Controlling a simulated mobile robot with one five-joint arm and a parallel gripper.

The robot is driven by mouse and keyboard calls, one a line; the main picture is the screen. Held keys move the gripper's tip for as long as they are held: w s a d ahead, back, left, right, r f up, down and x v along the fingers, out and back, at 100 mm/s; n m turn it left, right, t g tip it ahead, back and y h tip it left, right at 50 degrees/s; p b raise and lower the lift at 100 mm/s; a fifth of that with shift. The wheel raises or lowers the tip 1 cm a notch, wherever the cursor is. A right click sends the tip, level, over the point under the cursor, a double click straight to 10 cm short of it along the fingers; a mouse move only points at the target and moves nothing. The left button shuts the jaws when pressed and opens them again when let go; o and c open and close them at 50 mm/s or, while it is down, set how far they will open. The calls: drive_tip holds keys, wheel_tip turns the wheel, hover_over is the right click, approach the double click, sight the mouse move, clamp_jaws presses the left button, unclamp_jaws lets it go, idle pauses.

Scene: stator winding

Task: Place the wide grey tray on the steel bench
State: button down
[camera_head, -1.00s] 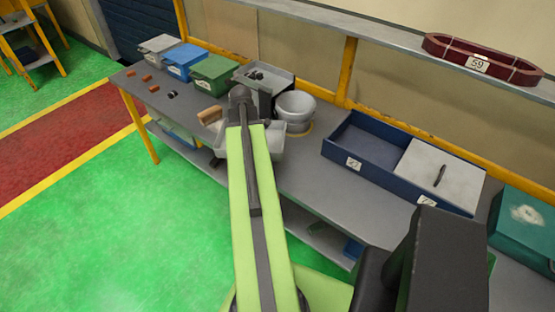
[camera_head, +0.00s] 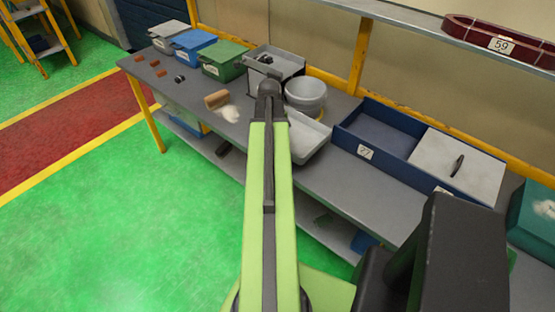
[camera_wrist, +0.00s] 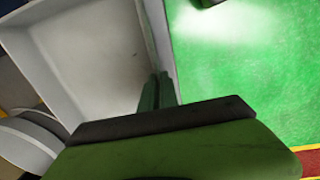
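The wide grey tray (camera_head: 310,140) is just right of my arm's end in the head view, in front of the white bucket (camera_head: 306,94). My arm hides its left part. In the wrist view the empty tray (camera_wrist: 85,55) fills the upper left, and my gripper (camera_wrist: 155,90) is closed on its side wall. The fingers are hidden in the head view. The steel bench (camera_head: 345,190) runs diagonally below the tray. I cannot tell whether the tray touches the bench top.
A blue divided bin (camera_head: 370,150) stands right of the tray. Grey, blue (camera_head: 195,53) and green (camera_head: 224,64) boxes line the back left. A brown block (camera_head: 216,100) lies left of my arm. Bare bench shows along the front edge.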

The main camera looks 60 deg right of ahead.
wheel_tip(320, 180, down, 6)
drive_tip(key=b, duration=0.4)
drive_tip(key=shift+r, duration=0.3)
drive_tip(key=shift+f, duration=0.25)
drive_tip(key=c, duration=1.6)
unclamp_jaws()
drive_tip(key=shift+r, duration=0.1)
drive_tip(key=r+p, duration=0.8)
drive_tip(key=a+r+p, duration=0.1)
drive_tip(key=r+p, duration=0.3)
drive_tip(key=shift+w+r, duration=0.1)
drive_tip(key=shift+w, duration=0.05)
